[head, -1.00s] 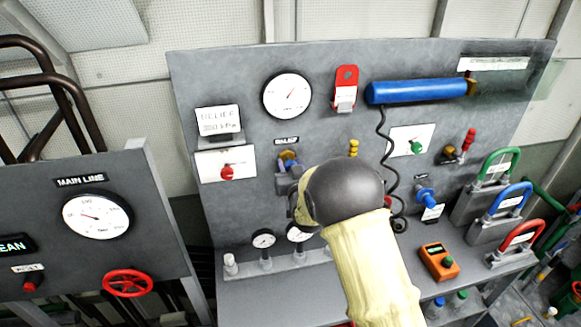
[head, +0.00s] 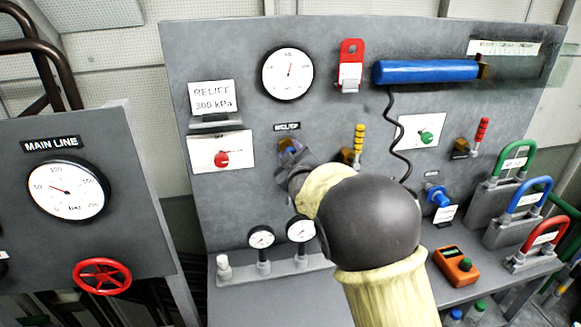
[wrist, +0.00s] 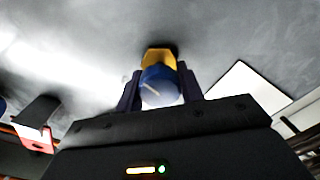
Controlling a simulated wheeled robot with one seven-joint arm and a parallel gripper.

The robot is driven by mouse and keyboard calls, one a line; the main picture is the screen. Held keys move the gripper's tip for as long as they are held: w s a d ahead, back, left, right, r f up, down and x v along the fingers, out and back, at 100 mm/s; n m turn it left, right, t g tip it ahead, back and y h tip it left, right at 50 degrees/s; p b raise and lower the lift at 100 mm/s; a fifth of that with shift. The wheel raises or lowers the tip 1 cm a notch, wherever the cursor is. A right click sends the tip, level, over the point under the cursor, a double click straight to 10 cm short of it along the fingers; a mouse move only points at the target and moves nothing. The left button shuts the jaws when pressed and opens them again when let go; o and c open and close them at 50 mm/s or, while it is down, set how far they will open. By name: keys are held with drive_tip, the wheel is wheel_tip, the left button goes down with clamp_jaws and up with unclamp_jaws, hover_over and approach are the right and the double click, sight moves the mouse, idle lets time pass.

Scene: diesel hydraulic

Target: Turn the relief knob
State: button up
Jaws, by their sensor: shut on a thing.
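The relief knob (wrist: 160,87) is a round blue knob with a pale pointer line, on a brass-coloured body (wrist: 158,58) on the grey panel. In the wrist view it sits between the two dark fingers of my gripper (wrist: 160,92), which are shut on it. In the head view the knob and my gripper (head: 290,165) are just below the RELIEF label (head: 287,126), largely hidden by my wrist and arm. The large round gauge (head: 287,74) above has its needle pointing about straight up. A sign (head: 212,97) to its left reads RELIEF 300 kPa.
A yellow-handled valve (head: 357,145) is close to the right of my gripper. A red knob (head: 221,159) on a white plate is to the left. Two small gauges (head: 261,238) stand below. A coiled black cable (head: 402,150) hangs to the right.

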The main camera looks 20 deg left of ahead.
drive_tip(key=n+b, duration=0.3)
drive_tip(key=b, duration=0.1)
drive_tip(key=shift+a+f+n, duration=0.1)
drive_tip(key=shift+f+n, duration=0.1)
drive_tip(key=shift+n, duration=0.2)
drive_tip(key=n+b, duration=0.3)
drive_tip(key=shift+r+n, duration=0.2)
drive_tip(key=shift+n, duration=0.1)
drive_tip(key=o, duration=1)
drive_tip(key=shift+s+b, duration=0.1)
drive_tip(key=shift+b, duration=0.2)
